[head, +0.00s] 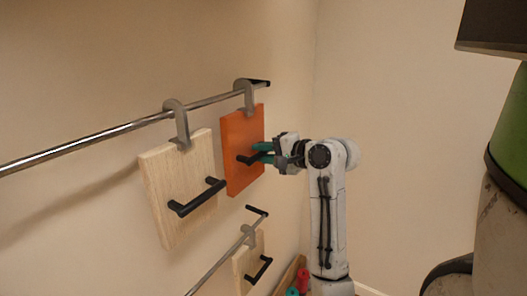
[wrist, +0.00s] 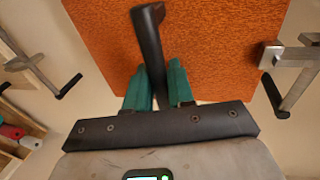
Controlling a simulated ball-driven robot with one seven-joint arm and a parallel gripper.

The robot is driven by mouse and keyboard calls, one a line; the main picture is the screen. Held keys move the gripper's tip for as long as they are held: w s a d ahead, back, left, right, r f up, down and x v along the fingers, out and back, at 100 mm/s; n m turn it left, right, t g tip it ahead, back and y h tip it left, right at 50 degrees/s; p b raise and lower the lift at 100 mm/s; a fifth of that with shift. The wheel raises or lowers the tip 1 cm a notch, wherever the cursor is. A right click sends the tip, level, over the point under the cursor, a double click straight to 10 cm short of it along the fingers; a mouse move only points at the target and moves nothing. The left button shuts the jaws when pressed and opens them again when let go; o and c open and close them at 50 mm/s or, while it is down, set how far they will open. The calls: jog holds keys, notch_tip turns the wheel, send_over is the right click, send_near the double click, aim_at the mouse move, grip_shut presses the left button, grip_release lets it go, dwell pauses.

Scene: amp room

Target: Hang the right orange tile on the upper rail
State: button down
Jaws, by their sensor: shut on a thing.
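The orange tile (head: 240,150) is at the right end of the upper rail (head: 90,140), with its grey hook (head: 245,95) at the rail; the hook appears to be over it, though exact contact is hard to tell. My gripper (head: 262,153) is at the tile's front, its green fingers shut on the tile's black handle (head: 248,159). In the wrist view, the black handle (wrist: 149,45) passes between the green fingertips of my gripper (wrist: 153,85), and the orange tile (wrist: 205,45) fills the upper middle.
A pale wooden tile (head: 180,180) hangs on the upper rail to the left of the orange one. A lower rail (head: 215,268) carries another wooden tile (head: 247,265). Red and green items (head: 296,288) sit below. A dark and green object (head: 510,130) stands at the right edge.

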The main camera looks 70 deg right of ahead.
jog(key=c, duration=0.9)
grip_release()
jog(key=shift+s, duration=0.1)
jog(key=b+v, duration=0.1)
jog(key=v, duration=0.9)
jog(key=shift+s+a+r, duration=0.1)
jog(key=shift+s+a, duration=0.05)
jog(key=shift+s, duration=0.15)
